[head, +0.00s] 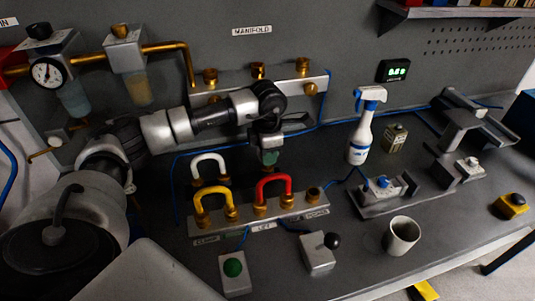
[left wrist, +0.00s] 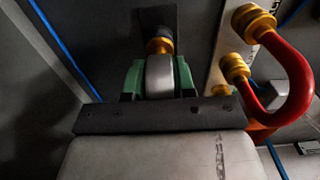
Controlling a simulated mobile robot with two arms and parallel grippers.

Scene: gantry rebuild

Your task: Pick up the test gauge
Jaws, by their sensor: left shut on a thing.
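My left gripper (head: 269,158) reaches in from the left and points down behind the hose block. In the left wrist view its green fingertips (left wrist: 159,80) are shut on a grey rounded body, which looks like the test gauge (left wrist: 159,76). A brass fitting (left wrist: 158,44) shows just beyond it; I cannot tell whether the two are joined. The gauge's dial face is not visible, and the gripper mostly hides it in the head view. My right gripper is not in view.
The hose block (head: 292,215) carries a yellow loop (head: 205,198) and a red loop (head: 273,181), with a white loop (head: 208,158) behind. A spray bottle (head: 361,130), a cup (head: 401,236) and a small can (head: 394,138) stand to the right. A dial gauge (head: 47,73) hangs upper left.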

